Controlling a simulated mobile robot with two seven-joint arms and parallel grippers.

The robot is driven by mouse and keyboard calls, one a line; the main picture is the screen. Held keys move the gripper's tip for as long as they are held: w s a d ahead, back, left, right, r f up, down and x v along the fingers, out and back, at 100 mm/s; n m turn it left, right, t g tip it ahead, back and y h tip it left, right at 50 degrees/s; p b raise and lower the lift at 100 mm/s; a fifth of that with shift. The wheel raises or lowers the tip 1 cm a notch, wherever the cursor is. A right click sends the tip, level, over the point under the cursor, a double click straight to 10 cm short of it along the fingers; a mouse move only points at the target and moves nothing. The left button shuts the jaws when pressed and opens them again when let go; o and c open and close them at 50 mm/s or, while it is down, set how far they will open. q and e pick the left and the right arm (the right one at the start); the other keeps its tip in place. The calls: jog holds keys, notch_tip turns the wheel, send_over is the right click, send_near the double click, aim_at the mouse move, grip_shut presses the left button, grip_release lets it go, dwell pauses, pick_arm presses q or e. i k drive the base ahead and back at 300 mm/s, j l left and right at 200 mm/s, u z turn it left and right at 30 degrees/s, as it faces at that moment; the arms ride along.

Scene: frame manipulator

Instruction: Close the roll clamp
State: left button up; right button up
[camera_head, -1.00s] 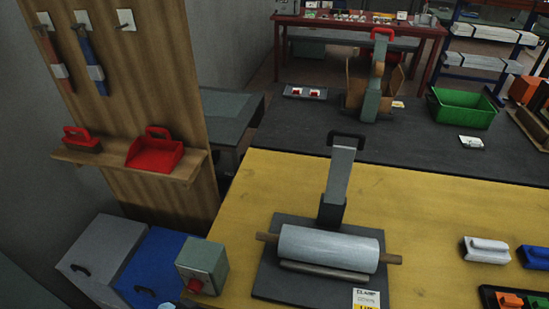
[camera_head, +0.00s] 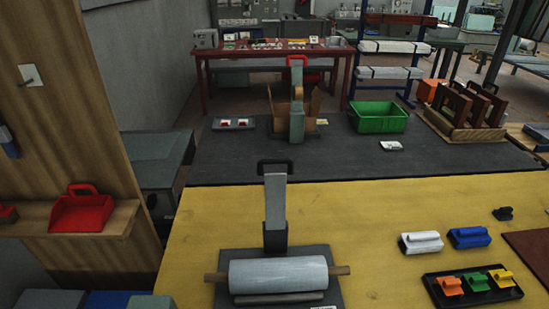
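The roll clamp stands on the yellow bench in the lower middle of the head view. It has a dark base plate (camera_head: 327,257), a grey upright lever (camera_head: 276,205) and a black handle (camera_head: 275,163) on top. The lever is raised, standing upright behind the roll. A grey-white roll (camera_head: 278,274) on a wooden rod lies across the front of the base, with a thinner bar in front of it. Neither of my grippers is in view.
On the yellow bench (camera_head: 390,205) at right are white (camera_head: 420,242) and blue (camera_head: 468,237) blocks and a black tray (camera_head: 428,283) of coloured pieces. Behind is a dark bench with a second clamp (camera_head: 297,115) and green bin (camera_head: 378,117). A red dustpan (camera_head: 82,211) sits on the left shelf.

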aim_at(274, 183)
jog(key=k+l+u, duration=0.1)
jog(key=u, duration=0.25)
jog(key=k+l+u, duration=0.1)
jog(key=l+u, duration=0.25)
jog(key=k+u, duration=0.1)
jog(key=u, duration=0.25)
